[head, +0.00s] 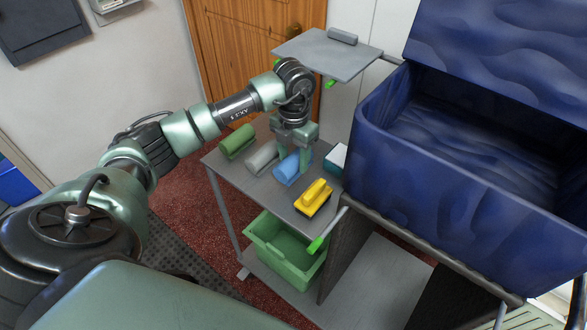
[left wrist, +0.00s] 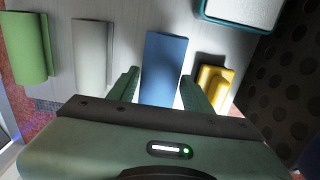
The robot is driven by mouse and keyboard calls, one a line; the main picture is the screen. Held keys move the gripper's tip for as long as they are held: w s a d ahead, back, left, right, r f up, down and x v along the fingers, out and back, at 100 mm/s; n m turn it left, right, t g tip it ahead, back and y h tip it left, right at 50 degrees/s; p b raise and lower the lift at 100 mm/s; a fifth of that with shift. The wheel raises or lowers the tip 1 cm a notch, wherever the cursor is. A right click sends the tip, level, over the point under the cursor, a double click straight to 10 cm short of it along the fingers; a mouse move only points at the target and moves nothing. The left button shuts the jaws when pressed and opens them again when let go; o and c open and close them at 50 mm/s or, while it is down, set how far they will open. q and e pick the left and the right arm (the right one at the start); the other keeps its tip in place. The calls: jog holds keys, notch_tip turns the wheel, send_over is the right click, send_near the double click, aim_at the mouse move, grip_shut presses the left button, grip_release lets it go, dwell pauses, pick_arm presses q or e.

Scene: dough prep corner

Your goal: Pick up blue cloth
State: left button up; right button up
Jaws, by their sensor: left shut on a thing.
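The blue cloth (head: 286,171) is a rolled bundle at the grey cart top, between a grey roll and a yellow-topped brush. My left gripper (head: 294,164) points down over it, shut on it with one finger on each side. In the left wrist view the blue cloth (left wrist: 165,62) runs up between the two green fingers (left wrist: 160,92). I cannot tell whether it is clear of the cart top. My right gripper is not in view.
A green roll (head: 237,141) and a grey roll (head: 262,158) lie left of the cloth. The yellow brush (head: 315,196) and a white-topped teal box (head: 336,156) are close on the right. A large blue bin (head: 370,135) stands beyond. A green tub (head: 270,250) sits below.

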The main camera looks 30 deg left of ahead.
pick_arm(q)
notch_tip(320, 180, up, 10)
jog(key=shift+r+b, duration=0.2)
jog(key=shift+b, duration=0.95)
notch_tip(320, 180, up, 5)
send_over(294, 157)
jog(key=shift+p, duration=0.35)
